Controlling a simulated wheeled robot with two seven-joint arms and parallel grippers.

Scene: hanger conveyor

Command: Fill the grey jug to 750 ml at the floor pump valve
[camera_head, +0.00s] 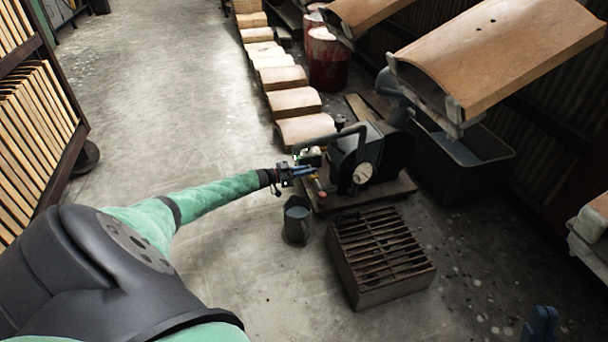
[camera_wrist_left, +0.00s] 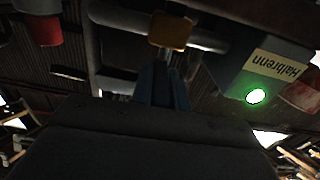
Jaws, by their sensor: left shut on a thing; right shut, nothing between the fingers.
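The grey jug (camera_head: 297,222) stands upright on the concrete floor, just in front of the pump; its fill level is too small to read. The dark floor pump (camera_head: 362,158) sits on a low board, with a round gauge and small red and yellow valve parts (camera_head: 319,191) at its near left corner. My left gripper (camera_head: 303,171) is above the jug, at the pump's valve side. In the left wrist view its blue fingers (camera_wrist_left: 163,85) are shut at a metal stem below a yellow fitting (camera_wrist_left: 171,31). My right gripper (camera_head: 540,326) is shut and empty, low at right.
A slatted dark crate (camera_head: 383,262) stands right of the jug. A dark trough (camera_head: 465,158) and hanging curved panels (camera_head: 500,55) are at right. A green light (camera_wrist_left: 256,96) glows beside a label in the left wrist view.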

